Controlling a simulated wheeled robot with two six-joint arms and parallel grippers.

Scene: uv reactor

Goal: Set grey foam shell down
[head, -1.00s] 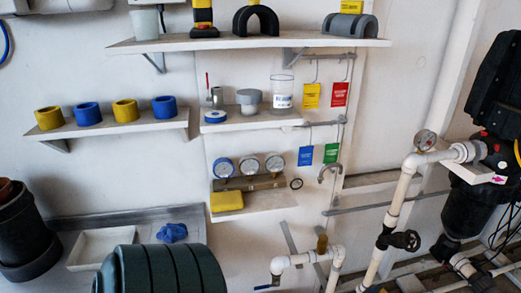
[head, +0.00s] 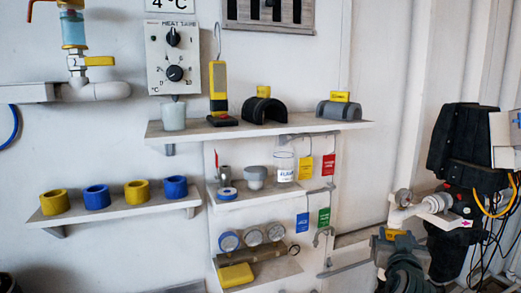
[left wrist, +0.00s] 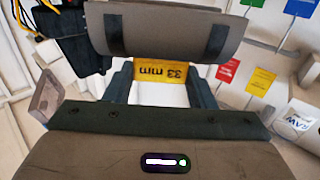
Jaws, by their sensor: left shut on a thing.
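A grey foam shell (left wrist: 165,30) with dark bands and a yellow tag (left wrist: 165,74) reading "33 mm" fills the top of the left wrist view. My left gripper (left wrist: 162,90) is shut on it at the tag, with a finger on each side. In the head view my left gripper (head: 398,250) is at the lower right, in front of the white pipework. The shell appears small there, its yellow tag (head: 395,234) on top. Another grey shell (head: 338,110) with a yellow tag stands on the upper shelf (head: 290,129). My right gripper is not in view.
A black shell (head: 263,110) and a yellow-black tool (head: 219,92) stand on the upper shelf, with narrow gaps between things. Coloured tags (head: 305,168) hang below. A black housing (head: 465,145) with cables stands at the right.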

